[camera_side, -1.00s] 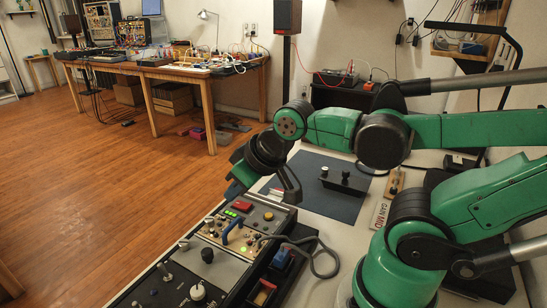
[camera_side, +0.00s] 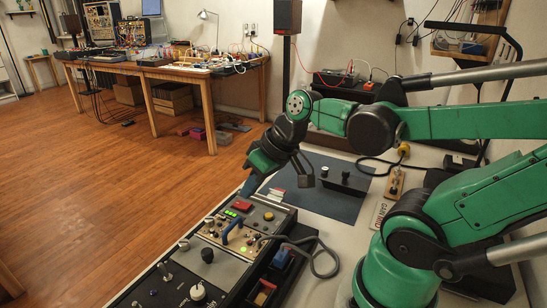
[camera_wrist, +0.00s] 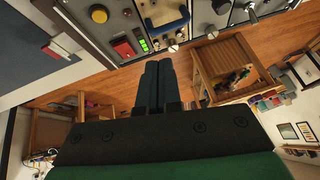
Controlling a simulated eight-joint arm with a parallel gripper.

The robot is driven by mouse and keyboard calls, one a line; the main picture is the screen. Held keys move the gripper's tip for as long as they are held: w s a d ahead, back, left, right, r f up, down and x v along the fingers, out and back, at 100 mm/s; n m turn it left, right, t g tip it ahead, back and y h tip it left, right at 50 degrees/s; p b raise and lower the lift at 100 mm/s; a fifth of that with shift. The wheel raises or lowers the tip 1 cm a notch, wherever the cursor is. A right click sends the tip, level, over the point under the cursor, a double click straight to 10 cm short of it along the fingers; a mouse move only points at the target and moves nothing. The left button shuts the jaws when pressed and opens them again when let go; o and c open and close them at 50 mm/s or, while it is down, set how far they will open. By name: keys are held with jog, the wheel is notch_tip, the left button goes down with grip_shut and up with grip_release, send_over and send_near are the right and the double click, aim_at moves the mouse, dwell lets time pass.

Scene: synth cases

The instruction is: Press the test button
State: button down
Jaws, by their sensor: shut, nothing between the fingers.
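The control panel (camera_side: 225,240) lies along the table's front edge. A square red button (camera_side: 242,206) sits near its far end, beside a short row of lit green lights (camera_side: 231,213). I cannot read which control is marked test. My gripper (camera_side: 248,188) is above the far end of the panel, pointing down and to the left, close to the red button; contact cannot be made out. In the wrist view, the fingers (camera_wrist: 158,66) are shut together and empty, and the red button (camera_wrist: 123,47) shows to their left, uncovered.
A blue handle (camera_side: 233,229) and several knobs and levers rise from the panel. A dark mat (camera_side: 335,205) behind holds a small black box with a knob (camera_side: 345,180). A grey cable (camera_side: 325,262) loops beside the panel. Open wooden floor (camera_side: 100,190) lies at left.

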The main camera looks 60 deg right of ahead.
aim_at(269, 215)
jog(key=shift+s+d+r+m+t+y, duration=0.1)
jog(key=shift+s+d+r+t+y, duration=0.15)
jog(key=shift+d+r+y, duration=0.35)
jog(key=shift+s+d+r+m+t+y, duration=0.1)
jog(key=shift+s+d+r+t+y, duration=0.2)
jog(key=shift+d+y, duration=0.6)
jog(key=shift+s+d+r+m+t+y, duration=0.1)
jog(key=shift+d+r+t+y, duration=0.35)
jog(key=shift+d, duration=0.55)
jog(key=shift+f, duration=4.35)
jog(key=shift+f, duration=0.1)
jog(key=shift+f, duration=0.35)
jog(key=shift+r, duration=0.45)
